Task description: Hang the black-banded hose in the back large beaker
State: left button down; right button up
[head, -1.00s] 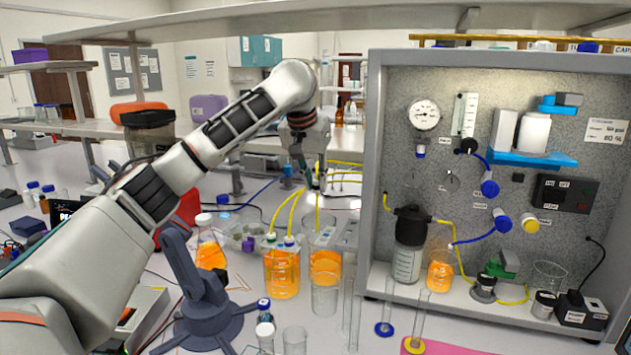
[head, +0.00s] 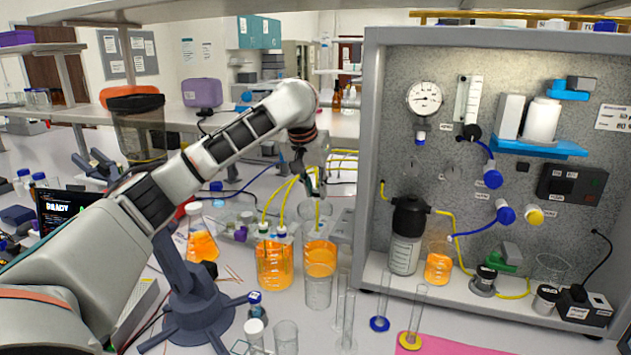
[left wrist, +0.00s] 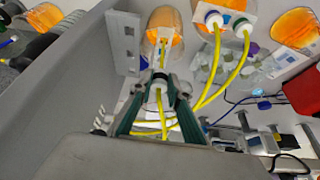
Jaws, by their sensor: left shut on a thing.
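My left gripper (head: 315,190) is shut on a yellow hose (head: 317,212) above the back large beaker (head: 320,262), which has orange liquid. In the left wrist view the closed fingers (left wrist: 158,84) grip the hose near a pale sleeve, with a dark patch that may be the black band. The hose's free end (left wrist: 163,48) points toward the beaker (left wrist: 167,22). I cannot tell whether the end is inside the rim. My right gripper is not in view.
An empty clear beaker (head: 318,293) stands in front of the back beaker. Tall glass cylinders (head: 348,318) and a blue-grey stand (head: 193,300) are nearby. The grey rig panel (head: 372,200) rises on the right. An orange flask (head: 201,243) stands left of the bottle.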

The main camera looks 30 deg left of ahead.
aim_at(317, 225)
pick_arm(q)
jog(key=shift+f, duration=4.8)
jog(key=c, duration=1.8)
grip_release()
jog(key=shift+c, duration=0.2)
jog(key=v, duration=1.2)
